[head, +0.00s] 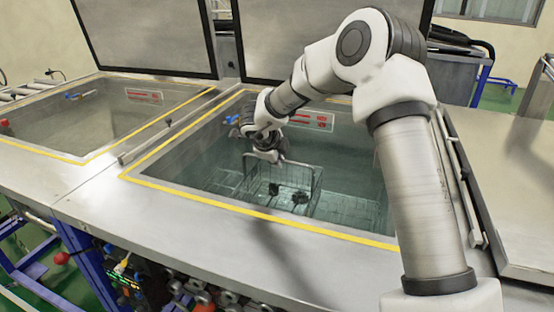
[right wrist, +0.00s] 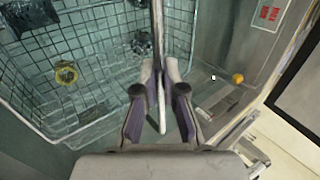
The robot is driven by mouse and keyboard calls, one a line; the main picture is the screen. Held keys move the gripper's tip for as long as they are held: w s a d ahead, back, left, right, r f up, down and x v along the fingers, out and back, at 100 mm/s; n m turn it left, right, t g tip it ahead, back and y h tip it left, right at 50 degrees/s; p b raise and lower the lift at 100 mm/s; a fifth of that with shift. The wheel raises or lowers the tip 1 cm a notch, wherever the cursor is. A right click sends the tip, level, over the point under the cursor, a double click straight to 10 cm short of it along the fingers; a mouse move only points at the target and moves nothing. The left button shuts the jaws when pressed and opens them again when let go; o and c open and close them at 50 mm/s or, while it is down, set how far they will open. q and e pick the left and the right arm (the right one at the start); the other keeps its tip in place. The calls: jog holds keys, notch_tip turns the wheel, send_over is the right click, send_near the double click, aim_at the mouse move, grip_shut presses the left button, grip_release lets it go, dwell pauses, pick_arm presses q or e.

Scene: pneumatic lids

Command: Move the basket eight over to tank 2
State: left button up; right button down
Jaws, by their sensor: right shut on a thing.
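The wire basket (head: 316,185) is in the right-hand tank (head: 352,165), with dark parts inside it. It also shows in the right wrist view (right wrist: 25,118), upper left, with its mesh sides and a yellow ring-like piece (right wrist: 67,75) seen through or in it. I cannot tell whether the basket touches the tank floor. No label for basket eight or tank 2 is readable. My left gripper is out of view.
Another tank (head: 75,125) with a yellow-edged rim lies to the left, across a metal divider (head: 165,133). A red-marked sign (head: 311,120) is on the right-hand tank's back wall.

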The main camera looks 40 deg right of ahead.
dwell(0.3)
jog(key=c, duration=1.2)
grip_release()
jog(key=shift+s+a+f, duration=0.1)
jog(key=s+a+r+p, duration=0.1)
jog(key=a+r+p, duration=0.2)
jog(key=r+p, duration=0.4)
jog(key=s+a+r+p, duration=0.2)
jog(key=r+p, duration=0.5)
jog(key=r, duration=0.8)
jog(key=shift+a, duration=0.6)
